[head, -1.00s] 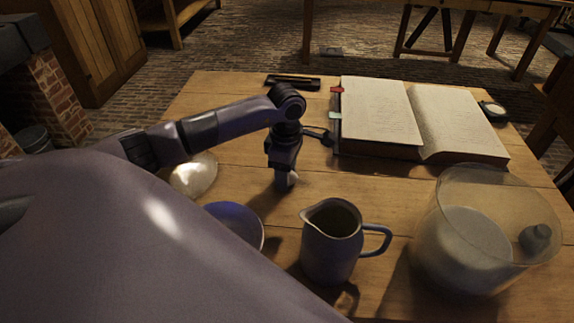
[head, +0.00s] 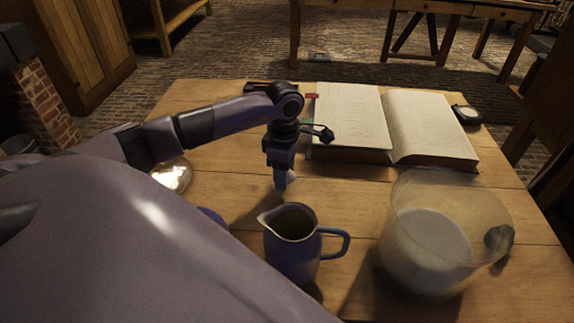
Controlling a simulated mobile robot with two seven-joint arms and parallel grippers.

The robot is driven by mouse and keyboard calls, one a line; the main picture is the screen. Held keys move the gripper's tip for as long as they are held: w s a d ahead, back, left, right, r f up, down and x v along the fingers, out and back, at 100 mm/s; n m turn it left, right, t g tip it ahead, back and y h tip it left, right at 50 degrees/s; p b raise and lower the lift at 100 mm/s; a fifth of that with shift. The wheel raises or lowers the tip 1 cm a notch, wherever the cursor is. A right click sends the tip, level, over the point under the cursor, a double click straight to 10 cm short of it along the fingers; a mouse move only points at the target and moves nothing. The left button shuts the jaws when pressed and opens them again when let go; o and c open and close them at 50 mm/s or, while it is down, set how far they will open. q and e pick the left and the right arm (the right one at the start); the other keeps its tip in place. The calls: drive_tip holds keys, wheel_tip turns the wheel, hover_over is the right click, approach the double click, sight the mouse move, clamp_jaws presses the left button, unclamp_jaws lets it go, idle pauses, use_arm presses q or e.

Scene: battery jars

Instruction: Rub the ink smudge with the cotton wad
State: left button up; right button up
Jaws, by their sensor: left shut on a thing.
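My left gripper (head: 281,184) points down over the wooden table, just behind the jug. It is shut on a small pale thing, which I take to be the cotton wad (head: 291,178); only a little of it shows between the fingers. I cannot tell whether it touches the wood. I cannot make out the ink smudge; a dark patch on the table by the gripper may be only shadow. My right gripper is not in view.
A blue-grey jug (head: 290,255) stands close in front of the gripper. A large clear vessel (head: 428,250) is at the right. An open book (head: 350,115) lies behind. A shiny pale dish (head: 172,176) is at the left. Bare table (head: 345,195) lies between book and jug.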

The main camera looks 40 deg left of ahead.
use_arm(q)
drive_tip(key=shift+r+p, duration=1.55)
drive_tip(key=shift+r, duration=1.1)
